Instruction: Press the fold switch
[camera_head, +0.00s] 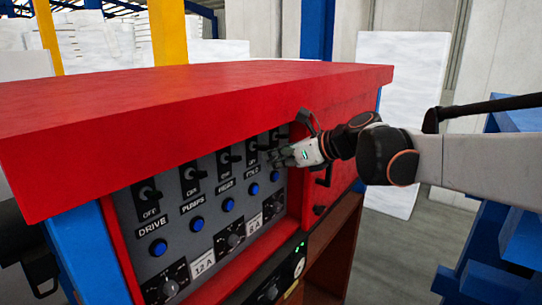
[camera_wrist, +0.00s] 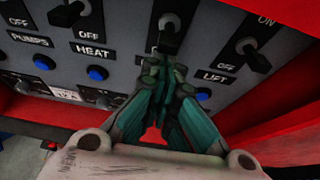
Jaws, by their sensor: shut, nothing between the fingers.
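The fold switch (camera_head: 252,150) is a black toggle on the grey switch panel (camera_head: 171,217), above a label that reads as FOLD in the head view. In the wrist view the fold switch (camera_wrist: 171,27) stands just beyond my fingertips, and its label is mostly hidden behind them. My gripper (camera_head: 274,157) is shut and empty, in front of the panel at its right end. In the wrist view my gripper (camera_wrist: 165,68) points at the fold switch from below. Whether the tips touch the switch I cannot tell.
The heat switch (camera_wrist: 70,13) is to the left and the lift switch (camera_wrist: 251,51) close to the right. Blue buttons (camera_head: 197,224) and dials (camera_head: 231,240) sit lower. A red hood (camera_head: 200,105) overhangs the panel. A red side wall (camera_head: 342,140) closes its right end.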

